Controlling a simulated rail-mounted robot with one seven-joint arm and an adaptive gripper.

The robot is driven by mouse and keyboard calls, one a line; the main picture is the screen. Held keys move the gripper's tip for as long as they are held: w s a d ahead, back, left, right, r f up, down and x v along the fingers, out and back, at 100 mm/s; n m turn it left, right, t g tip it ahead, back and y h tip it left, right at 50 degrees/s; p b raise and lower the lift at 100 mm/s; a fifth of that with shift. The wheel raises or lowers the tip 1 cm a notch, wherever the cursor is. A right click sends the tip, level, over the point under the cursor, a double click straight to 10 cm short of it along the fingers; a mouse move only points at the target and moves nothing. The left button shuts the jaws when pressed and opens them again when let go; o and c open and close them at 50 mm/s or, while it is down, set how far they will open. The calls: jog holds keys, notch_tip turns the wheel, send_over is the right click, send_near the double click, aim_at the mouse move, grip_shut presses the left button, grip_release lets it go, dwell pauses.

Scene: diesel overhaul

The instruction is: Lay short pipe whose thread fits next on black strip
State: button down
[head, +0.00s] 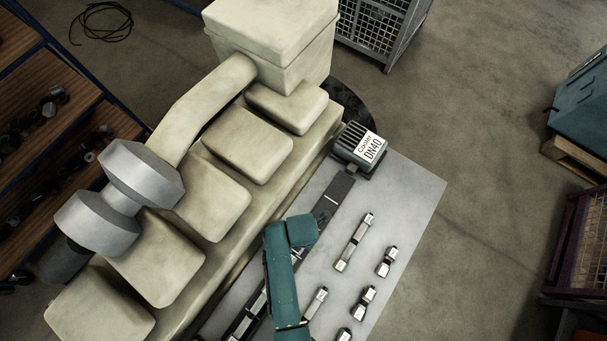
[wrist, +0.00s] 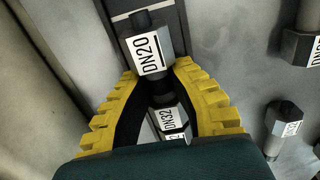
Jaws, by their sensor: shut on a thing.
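In the wrist view my gripper (wrist: 157,78) has its yellow fingers closed around the dark middle of a short pipe (wrist: 150,55). The pipe's far end is a metal nut marked DN20. A nut marked DN32 shows between the fingers, nearer the palm; I cannot tell for sure that it belongs to the same pipe. The black strip (wrist: 120,8) lies behind the DN20 end; whether the pipe touches it is unclear. In the head view the black strip (head: 334,196) runs diagonally beside the engine, and my teal arm hides the gripper and held pipe.
A cooler (head: 360,147) marked DN40 stands at the strip's far end. Loose pipes lie on the grey table to the right, including a longer one (head: 355,242) and short ones (head: 387,260) (head: 364,302). The pale engine block (head: 250,145) borders the strip on the left.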

jog(key=shift+f, duration=0.1)
dwell(0.3)
jog(key=c, duration=1)
grip_release()
jog(key=shift+c, duration=0.2)
notch_tip(320, 180, up, 12)
